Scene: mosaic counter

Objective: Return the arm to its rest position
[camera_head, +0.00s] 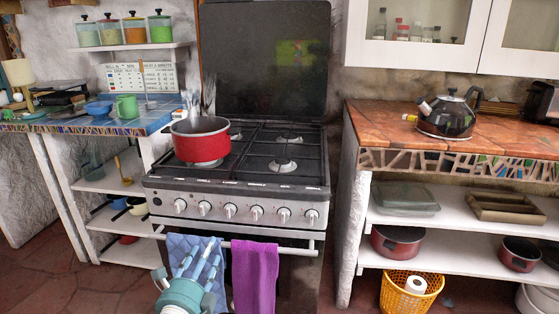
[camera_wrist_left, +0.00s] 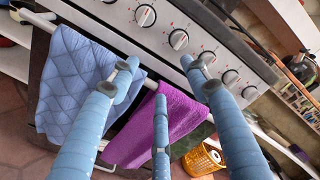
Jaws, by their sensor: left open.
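My left gripper (camera_head: 203,258) is light blue and comes in at the bottom of the head view, low in front of the stove (camera_head: 236,192). Its fingers are spread open with nothing between them. In the left wrist view the open fingers (camera_wrist_left: 160,80) appear in front of the blue towel (camera_wrist_left: 75,85) and the purple towel (camera_wrist_left: 155,125). I cannot tell whether a finger touches a towel. My right gripper is in neither view.
The towels hang on the oven handle (camera_head: 230,241), below a row of knobs. A red pot (camera_head: 200,145) sits on the left burners. A kettle (camera_head: 447,118) stands on the right counter (camera_head: 395,125). A yellow basket (camera_head: 408,297) stands low at right. Tiled floor lies in front.

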